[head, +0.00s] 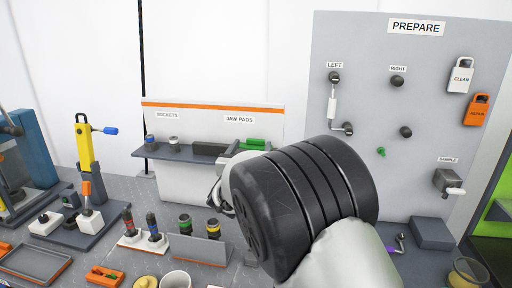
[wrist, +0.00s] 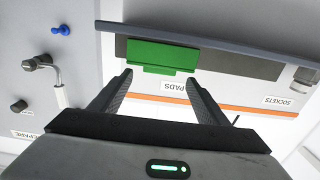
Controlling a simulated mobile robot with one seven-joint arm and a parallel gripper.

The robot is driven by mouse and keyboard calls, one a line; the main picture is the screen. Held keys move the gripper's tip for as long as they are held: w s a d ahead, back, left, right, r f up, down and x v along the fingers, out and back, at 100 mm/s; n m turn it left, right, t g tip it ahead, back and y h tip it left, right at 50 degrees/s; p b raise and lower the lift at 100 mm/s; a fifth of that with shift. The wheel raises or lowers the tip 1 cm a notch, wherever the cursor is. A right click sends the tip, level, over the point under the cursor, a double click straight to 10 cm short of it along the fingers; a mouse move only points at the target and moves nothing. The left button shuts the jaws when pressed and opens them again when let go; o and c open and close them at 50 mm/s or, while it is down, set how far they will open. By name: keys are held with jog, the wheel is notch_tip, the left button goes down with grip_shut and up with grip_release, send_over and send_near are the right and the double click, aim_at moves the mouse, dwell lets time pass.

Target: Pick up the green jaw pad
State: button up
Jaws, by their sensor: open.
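The green jaw pad (head: 254,143) rests on the shelf under the JAW PADS label in the head view. In the wrist view the green jaw pad (wrist: 160,55) lies just beyond the fingertips, roughly centred between them. My gripper (wrist: 159,77) is open, with nothing between its fingers. In the head view my thick black arm link hides most of the gripper and stands in front of the shelf's right end. Whether a finger touches the pad cannot be told.
The shelf (head: 180,153) also holds a dark pad (head: 210,148) left of the green one, and two sockets farther left. The PREPARE panel (head: 350,40), with knobs and padlocks, stands to the right. Tools and holders (head: 200,247) crowd the bench below.

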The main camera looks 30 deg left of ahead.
aim_at(255, 141)
jog(key=x, duration=0.3)
jog(key=shift+w+f, duration=0.1)
jog(key=c, duration=1.1)
